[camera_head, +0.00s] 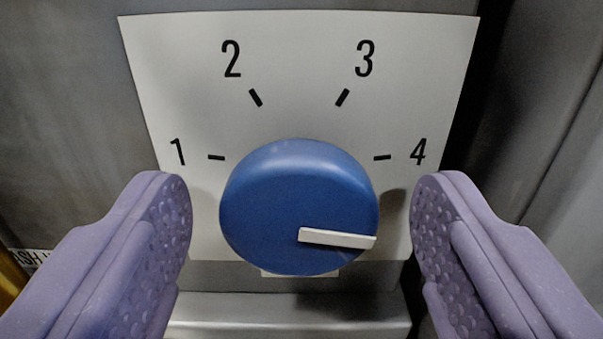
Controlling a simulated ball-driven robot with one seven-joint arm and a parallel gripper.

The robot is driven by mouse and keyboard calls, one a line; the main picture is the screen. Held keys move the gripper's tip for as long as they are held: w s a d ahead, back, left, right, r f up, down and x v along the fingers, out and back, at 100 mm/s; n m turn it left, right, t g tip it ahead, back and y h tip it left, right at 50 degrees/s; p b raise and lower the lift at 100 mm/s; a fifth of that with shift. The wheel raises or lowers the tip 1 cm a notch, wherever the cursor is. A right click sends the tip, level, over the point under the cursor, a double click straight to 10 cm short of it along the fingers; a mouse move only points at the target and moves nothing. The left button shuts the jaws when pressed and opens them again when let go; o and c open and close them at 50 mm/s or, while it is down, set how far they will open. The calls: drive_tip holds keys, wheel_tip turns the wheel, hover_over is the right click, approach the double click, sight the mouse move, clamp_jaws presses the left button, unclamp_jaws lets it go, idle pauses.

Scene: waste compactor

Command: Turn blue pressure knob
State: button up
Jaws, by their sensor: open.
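The blue pressure knob (262,215) is round and sits at the low middle of a white dial plate (300,110). The plate carries the numbers 1, 2, 3 and 4 with black tick marks. The knob's white pointer (338,239) points right and slightly down, on the side of the 4 and a little below its tick. My gripper (302,205) is open, with one purple dimpled finger on each side of the knob. A gap shows between each finger and the knob, and neither visibly touches it.
The plate is mounted on a grey metal panel (60,90). A metal ledge (290,312) runs below the knob. A dark vertical recess and grey metal edges (545,110) lie to the right. A partly hidden label (30,257) and a yellow part show at the lower left.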

drive_tip(key=c, duration=1)
drive_tip(key=shift+n, duration=0.3)
drive_tip(key=n, duration=0.4)
drive_tip(key=shift+a+n, duration=0.15)
drive_tip(key=shift+n, duration=0.25)
drive_tip(key=n, duration=0.4)
drive_tip(key=shift+n+b, duration=0.35)
drive_tip(key=shift+n, duration=0.05)
drive_tip(key=o, duration=1)
drive_tip(key=shift+a, duration=0.1)
